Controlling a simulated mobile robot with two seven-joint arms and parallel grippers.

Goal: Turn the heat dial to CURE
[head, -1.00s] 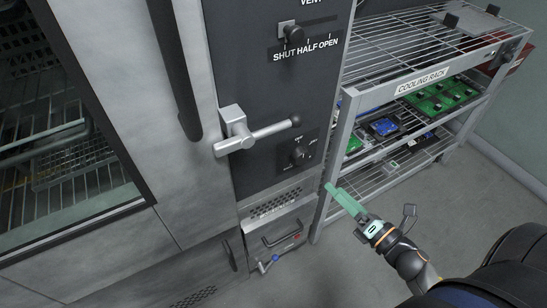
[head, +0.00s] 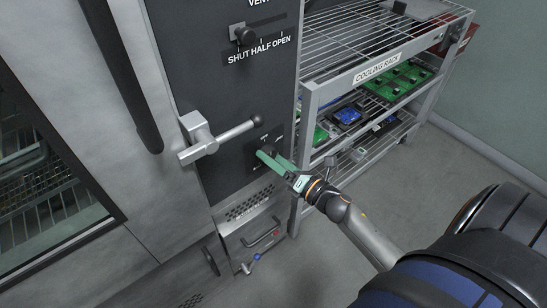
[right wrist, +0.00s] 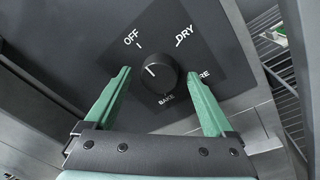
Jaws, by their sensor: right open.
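The heat dial (right wrist: 161,72) is a round black knob on a dark plate, with labels OFF, DRY, BAKE and a partly hidden one ending in "RE". Its white pointer mark is at the knob's upper left, roughly toward OFF. My right gripper (right wrist: 159,76) is open, with one green finger on each side of the knob in the right wrist view. Gaps show between fingers and knob; the right finger covers part of the "RE" label. In the head view, my right gripper (head: 270,159) is at the dial plate and hides much of it. My left gripper is not in view.
A silver door handle (head: 218,139) sticks out just above and left of the dial. A vent knob (head: 245,35) is higher on the panel. A cooling rack (head: 375,67) with circuit boards stands close on the right. Open floor lies below the rack.

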